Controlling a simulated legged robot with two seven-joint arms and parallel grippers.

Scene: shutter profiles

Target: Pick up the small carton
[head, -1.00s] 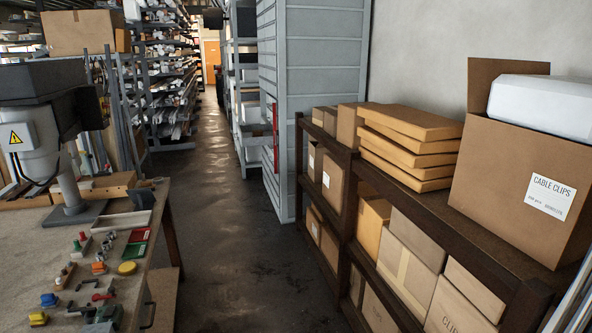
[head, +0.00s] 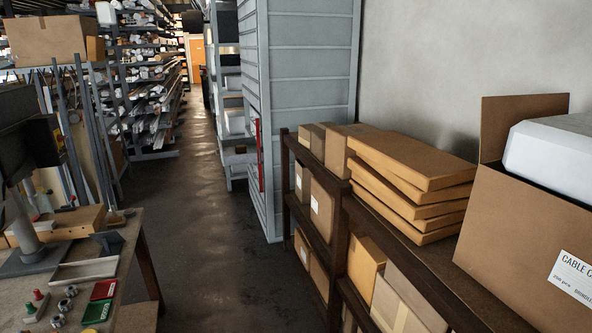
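Several cartons stand on a dark wooden shelf rack (head: 421,259) along the right side in the head view. At the far end of its top board are small brown cartons (head: 318,141) and a slightly larger carton (head: 337,153) beside a stack of flat cartons (head: 413,187). Lower shelves hold more cartons, among them a carton with a white label (head: 321,209) and an orange-brown carton (head: 364,268). I cannot tell which one is the task's small carton. Neither of my grippers is in view.
A large open carton marked CABLE (head: 515,235) holds a white object (head: 557,155) at the right. A workbench (head: 128,255) with small parts stands at the left. The dark floor aisle (head: 203,235) between is clear. A grey metal cabinet (head: 311,60) stands beyond the rack.

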